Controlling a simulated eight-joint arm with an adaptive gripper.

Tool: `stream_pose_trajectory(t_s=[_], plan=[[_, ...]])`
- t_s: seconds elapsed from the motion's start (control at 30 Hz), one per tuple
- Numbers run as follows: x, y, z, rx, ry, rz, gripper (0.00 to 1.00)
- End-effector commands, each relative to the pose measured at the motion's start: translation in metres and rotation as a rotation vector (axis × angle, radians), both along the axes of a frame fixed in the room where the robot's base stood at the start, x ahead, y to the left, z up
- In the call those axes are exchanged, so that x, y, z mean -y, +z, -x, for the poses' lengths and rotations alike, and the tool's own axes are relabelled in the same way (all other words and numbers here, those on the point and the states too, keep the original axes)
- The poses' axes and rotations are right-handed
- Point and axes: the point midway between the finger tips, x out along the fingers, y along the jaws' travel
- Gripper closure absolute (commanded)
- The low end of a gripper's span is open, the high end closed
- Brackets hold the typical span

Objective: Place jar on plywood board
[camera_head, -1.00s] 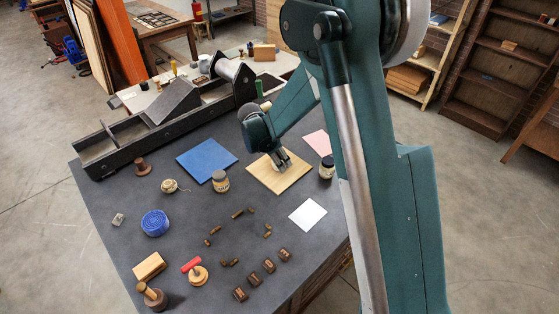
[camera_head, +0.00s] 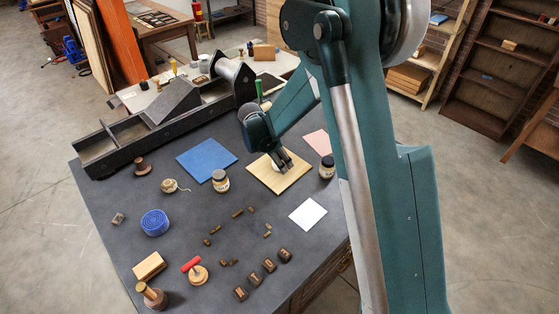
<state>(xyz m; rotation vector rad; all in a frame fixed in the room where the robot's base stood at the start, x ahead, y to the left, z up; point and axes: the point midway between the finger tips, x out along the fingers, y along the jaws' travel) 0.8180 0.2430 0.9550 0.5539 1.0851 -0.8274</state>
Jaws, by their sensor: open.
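The plywood board (camera_head: 295,177) is a light tan square lying on the dark table. My gripper (camera_head: 283,166) is low over the board, pointing down, with its fingers open. A pale whitish thing (camera_head: 275,167) shows on the board right at the fingers. It is mostly hidden, and I cannot tell whether it is a jar or whether the fingers touch it. One jar (camera_head: 220,181) with a dark lid and a label stands left of the board, by the blue sheet. Another dark-lidded jar (camera_head: 327,168) stands just right of the board.
A blue sheet (camera_head: 206,159), a pink sheet (camera_head: 317,143) and a white sheet (camera_head: 308,214) lie around the board. A coiled blue strap (camera_head: 155,222), small wooden blocks and stamps lie toward the front. A long black press (camera_head: 165,115) lines the back edge.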

Motion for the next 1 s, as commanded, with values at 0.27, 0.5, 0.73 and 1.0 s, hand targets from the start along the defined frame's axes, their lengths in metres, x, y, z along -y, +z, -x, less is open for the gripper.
stream_pose_trajectory(t_s=[0.27, 0.5, 0.73, 1.0], plan=[[-0.006, 0.018, 0.004, 0.0, 0.001, 0.0, 0.48], [-0.016, 0.047, 0.011, 0.0, 0.001, 0.0, 0.48], [-0.026, 0.078, 0.019, 0.0, 0.001, 0.0, 0.48], [-0.035, 0.104, 0.025, 0.0, 0.001, 0.0, 0.48]])
